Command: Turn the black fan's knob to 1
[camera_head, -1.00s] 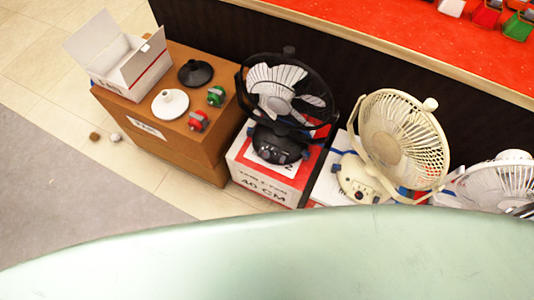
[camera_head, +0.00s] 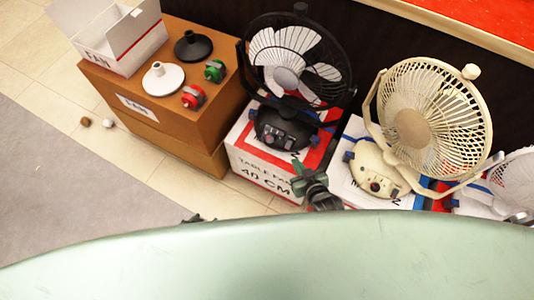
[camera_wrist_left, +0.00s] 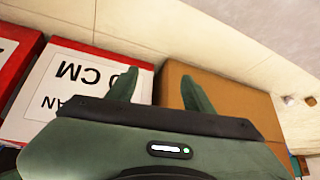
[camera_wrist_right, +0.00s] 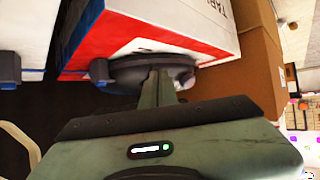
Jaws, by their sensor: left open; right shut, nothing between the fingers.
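The black fan (camera_head: 285,76) stands on a red and white box in the head view. Its black base (camera_head: 283,130) faces me with small controls; the knob and its setting are too small to make out. My right gripper (camera_head: 305,174) is shut and empty, in front of the base and slightly right of it. In the right wrist view the shut fingertips (camera_wrist_right: 157,72) overlap the black round base (camera_wrist_right: 128,68); contact cannot be told. My left gripper (camera_wrist_left: 158,82) is open and empty, facing the box fronts; in the head view only a dark tip (camera_head: 197,218) shows.
A cream fan (camera_head: 408,128) stands close on the right, with a white fan (camera_head: 513,180) beyond. A brown box (camera_head: 190,132) on the left carries an open carton (camera_head: 118,38) and small fan parts. A pale green surface (camera_head: 270,262) hides the lower view.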

